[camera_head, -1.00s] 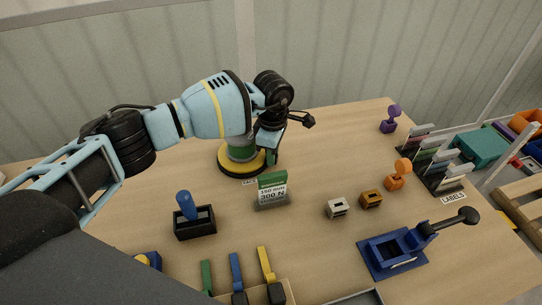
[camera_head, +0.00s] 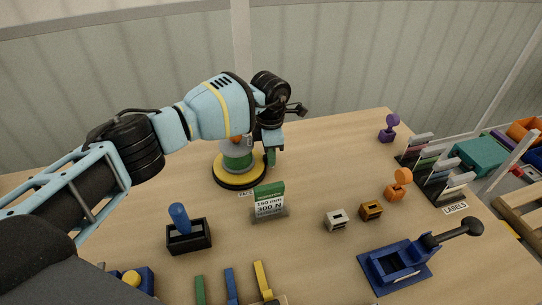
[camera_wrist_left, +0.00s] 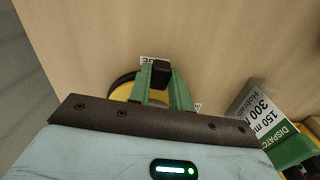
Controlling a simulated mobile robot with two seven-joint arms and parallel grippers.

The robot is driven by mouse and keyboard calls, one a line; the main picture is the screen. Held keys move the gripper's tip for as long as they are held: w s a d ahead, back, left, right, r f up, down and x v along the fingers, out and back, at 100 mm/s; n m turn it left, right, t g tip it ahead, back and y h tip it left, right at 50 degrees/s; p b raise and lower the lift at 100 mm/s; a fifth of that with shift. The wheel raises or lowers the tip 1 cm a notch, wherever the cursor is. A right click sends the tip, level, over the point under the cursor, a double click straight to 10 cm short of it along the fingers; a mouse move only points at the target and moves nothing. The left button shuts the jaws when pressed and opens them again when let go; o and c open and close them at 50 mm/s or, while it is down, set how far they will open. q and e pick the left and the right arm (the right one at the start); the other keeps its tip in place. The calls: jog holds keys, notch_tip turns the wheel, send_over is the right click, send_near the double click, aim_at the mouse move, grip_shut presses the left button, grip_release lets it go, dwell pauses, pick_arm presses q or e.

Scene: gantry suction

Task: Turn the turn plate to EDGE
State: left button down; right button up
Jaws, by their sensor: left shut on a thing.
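The turn plate (camera_head: 232,181) is a round black and yellow base with a grey and green middle, standing on the table. It also shows partly in the left wrist view (camera_wrist_left: 124,91), behind my gripper. My left gripper (camera_head: 269,158) is at the plate's right side in the head view. In the left wrist view its green fingers (camera_wrist_left: 161,80) are shut on a small black block (camera_wrist_left: 161,67) at the plate's rim. A white label ending in "GE" (camera_wrist_left: 147,60) lies just past the fingers. A "FACE" label (camera_head: 245,193) lies at the plate's front, partly readable. My right gripper is out of view.
A dispatch sign (camera_head: 269,205) stands close in front of the plate. A blue-handled black box (camera_head: 189,237), small white and brown blocks (camera_head: 371,210), and a blue lever fixture (camera_head: 398,268) stand nearer.

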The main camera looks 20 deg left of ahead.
pick_arm(q)
jog(key=shift+w+a+n, duration=0.2)
jog(key=shift+w+n, duration=0.05)
jog(key=shift+n, duration=0.15)
jog(key=shift+w+a, duration=0.1)
dwell(0.4)
jog(key=c, duration=1.3)
grip_release()
jog(key=shift+r, duration=3.95)
